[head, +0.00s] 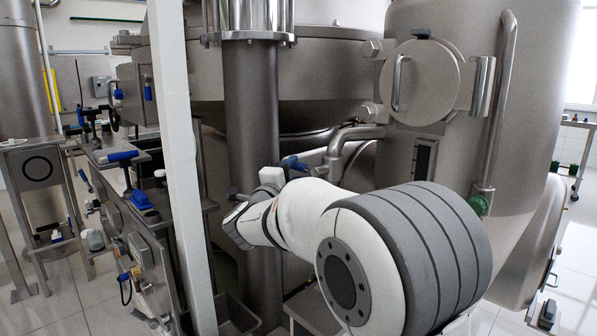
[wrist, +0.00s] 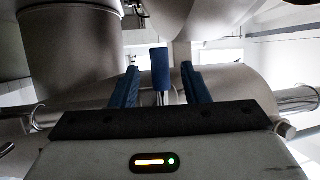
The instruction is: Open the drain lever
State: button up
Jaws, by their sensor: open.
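The drain lever appears to be the blue handle (wrist: 160,68) in the middle of the wrist view, on a thin metal stem. A blue handle (head: 293,163) on the pipe behind my arm in the head view looks like the same one. My gripper (wrist: 160,70) is open, with one blue-lined finger on each side of the handle and a visible gap on both sides. I cannot tell how deep the handle sits between the fingers. In the head view my arm's large joint and links hide the fingers and the area below the handle.
A thick vertical pipe (head: 252,150) stands left of the lever. A large steel vessel (head: 530,110) with a round hatch (head: 420,82) is on the right. A white post (head: 180,160) and a bench with blue-handled valves (head: 122,156) are at left.

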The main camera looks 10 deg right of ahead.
aim_at(296, 169)
jog(key=shift+x, duration=1.85)
jog(key=shift+s, duration=0.1)
grip_shut()
